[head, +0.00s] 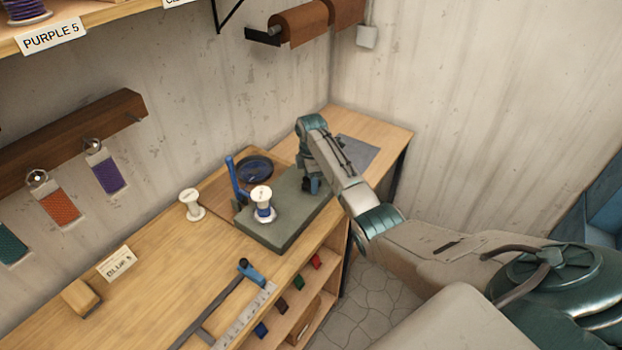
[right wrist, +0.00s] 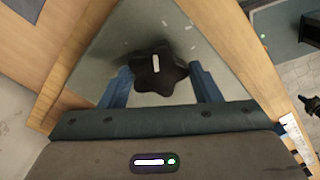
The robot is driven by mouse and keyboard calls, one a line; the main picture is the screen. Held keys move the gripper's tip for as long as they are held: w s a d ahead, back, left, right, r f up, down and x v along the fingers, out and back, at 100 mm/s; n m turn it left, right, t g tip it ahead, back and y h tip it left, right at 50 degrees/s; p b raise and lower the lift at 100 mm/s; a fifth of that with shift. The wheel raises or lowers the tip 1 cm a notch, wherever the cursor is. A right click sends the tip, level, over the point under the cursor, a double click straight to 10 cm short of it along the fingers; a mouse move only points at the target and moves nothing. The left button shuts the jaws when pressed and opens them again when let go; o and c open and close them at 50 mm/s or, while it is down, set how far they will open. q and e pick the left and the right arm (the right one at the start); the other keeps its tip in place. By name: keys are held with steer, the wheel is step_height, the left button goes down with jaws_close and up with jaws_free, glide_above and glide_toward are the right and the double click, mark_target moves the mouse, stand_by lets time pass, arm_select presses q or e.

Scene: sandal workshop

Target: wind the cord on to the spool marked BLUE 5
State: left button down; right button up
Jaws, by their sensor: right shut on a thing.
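A white spool (head: 262,194) with a band of blue cord around it stands upright on a grey-green base (head: 272,240). A blue upright post (head: 237,182) stands just left of it, and a dark blue coil of cord (head: 256,169) lies behind. My right gripper (head: 311,187) is at the base's far right end, to the right of the spool. In the right wrist view its blue fingers (right wrist: 162,80) are shut on a black star-shaped knob (right wrist: 155,78). My left gripper is not in view. A card reading BLUE 5 (head: 115,263) lies on the bench.
An empty white spool (head: 191,205) stands left of the base. A ruler (head: 245,315) and a blue-ended tool (head: 250,272) lie at the front edge. A wooden block (head: 81,298) is at the left. Coloured webbing pieces hang on the wall. The bench between card and ruler is clear.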

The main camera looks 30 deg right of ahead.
steer(key=m, duration=0.5)
steer(key=shift+m, duration=0.3)
steer(key=m, duration=0.6)
steer(key=shift+w, duration=0.1)
steer(key=m, duration=0.6)
steer(key=shift+m, duration=0.3)
steer(key=m, duration=0.5)
steer(key=shift+w, duration=0.1)
steer(key=shift+m, duration=0.4)
steer(key=o, duration=1)
steer(key=shift+r, duration=0.1)
